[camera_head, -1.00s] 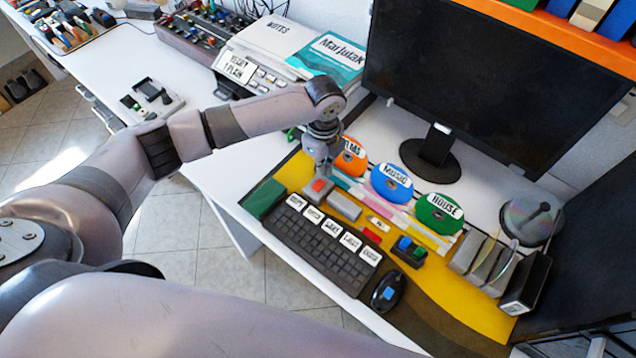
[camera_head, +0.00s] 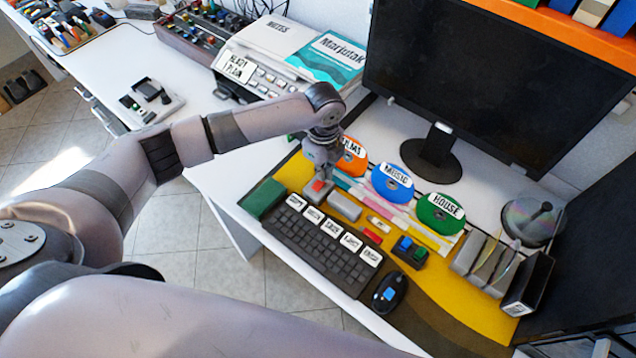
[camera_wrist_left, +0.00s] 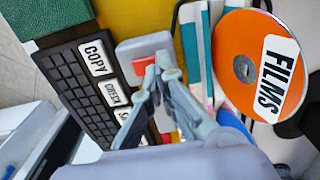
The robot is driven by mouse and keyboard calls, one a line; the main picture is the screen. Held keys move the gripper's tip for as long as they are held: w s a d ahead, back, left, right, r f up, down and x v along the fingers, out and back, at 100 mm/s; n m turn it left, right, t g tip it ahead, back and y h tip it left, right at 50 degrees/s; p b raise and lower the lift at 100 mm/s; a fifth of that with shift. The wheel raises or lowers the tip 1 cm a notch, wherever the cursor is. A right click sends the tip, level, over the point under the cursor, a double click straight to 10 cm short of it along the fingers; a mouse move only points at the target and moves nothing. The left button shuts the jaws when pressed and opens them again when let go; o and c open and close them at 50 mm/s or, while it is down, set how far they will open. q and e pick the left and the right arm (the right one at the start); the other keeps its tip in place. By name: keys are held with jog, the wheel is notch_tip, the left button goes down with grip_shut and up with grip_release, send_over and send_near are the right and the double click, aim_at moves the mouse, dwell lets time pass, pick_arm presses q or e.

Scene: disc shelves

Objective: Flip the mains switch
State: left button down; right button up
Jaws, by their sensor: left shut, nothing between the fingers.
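The mains switch looks to be a grey box with a red rocker (camera_head: 318,187), at the left end of the yellow desk mat. It also shows in the left wrist view (camera_wrist_left: 143,64). My left gripper (camera_head: 321,177) points down right at this switch, its fingers shut and empty. In the left wrist view, the closed fingertips (camera_wrist_left: 159,62) overlap the right edge of the red part. I cannot tell whether they touch it. The fingers hide part of the box. My right gripper is not in view.
A keyboard (camera_head: 318,240) with labelled white keys lies in front of the switch. An orange FILMS disc (camera_wrist_left: 270,85) lies close to the gripper. A grey block (camera_head: 344,206) sits right of the switch. A green block (camera_head: 265,199) is at left. A monitor (camera_head: 495,85) stands behind.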

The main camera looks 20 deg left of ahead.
pick_arm(q)
jog(key=shift+f+b, duration=0.35)
jog(key=shift+f, duration=0.5)
jog(key=shift+r, duration=0.15)
notch_tip(320, 180, up, 7)
jog(key=p, duration=0.7)
jog(key=shift+p, duration=0.4)
